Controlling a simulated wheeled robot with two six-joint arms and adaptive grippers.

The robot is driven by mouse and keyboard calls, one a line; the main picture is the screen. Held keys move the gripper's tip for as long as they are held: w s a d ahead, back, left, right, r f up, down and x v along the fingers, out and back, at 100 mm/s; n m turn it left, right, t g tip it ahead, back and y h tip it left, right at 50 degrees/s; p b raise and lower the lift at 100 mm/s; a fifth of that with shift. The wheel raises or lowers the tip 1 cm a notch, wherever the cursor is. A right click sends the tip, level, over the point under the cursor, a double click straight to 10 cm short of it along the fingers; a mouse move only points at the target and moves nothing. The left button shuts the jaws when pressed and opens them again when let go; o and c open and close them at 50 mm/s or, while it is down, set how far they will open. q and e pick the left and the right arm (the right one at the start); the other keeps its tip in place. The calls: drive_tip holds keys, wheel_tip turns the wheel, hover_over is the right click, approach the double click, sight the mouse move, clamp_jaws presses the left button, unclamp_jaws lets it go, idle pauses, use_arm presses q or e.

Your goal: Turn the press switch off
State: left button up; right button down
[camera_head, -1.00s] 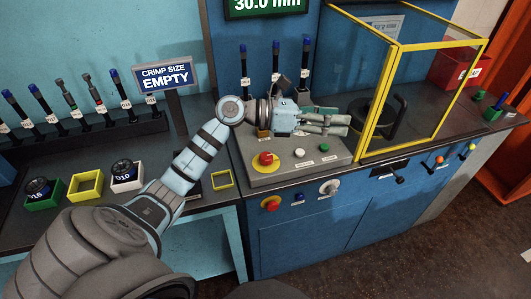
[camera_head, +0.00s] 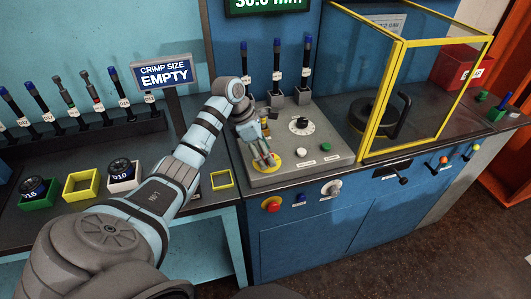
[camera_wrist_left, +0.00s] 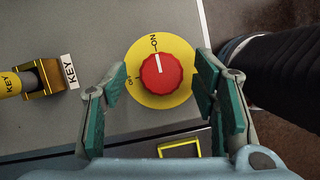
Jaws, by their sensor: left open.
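The press switch is a red knob (camera_wrist_left: 161,73) on a round yellow plate (camera_wrist_left: 177,99) marked ON and OFF. Its white mark points up toward ON in the left wrist view. In the head view the yellow plate (camera_head: 274,165) shows at the front left of the grey control panel, the knob mostly hidden by my gripper. My left gripper (camera_head: 267,160) points down over the switch. In the left wrist view my left gripper (camera_wrist_left: 161,88) is open, its green-padded fingers on either side of the knob, with gaps to it. My right gripper is not in view.
On the grey panel (camera_head: 318,172) are a white button (camera_head: 301,152), a green button (camera_head: 325,147) and a black dial (camera_head: 302,122). A brass key holder (camera_wrist_left: 45,77) lies left of the switch in the wrist view. A yellow-framed guard (camera_head: 400,95) stands to the right.

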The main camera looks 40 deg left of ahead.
use_arm(q)
drive_tip(key=shift+d+f, duration=0.15)
drive_tip(key=c, duration=1.2)
drive_tip(key=shift+o, duration=0.2)
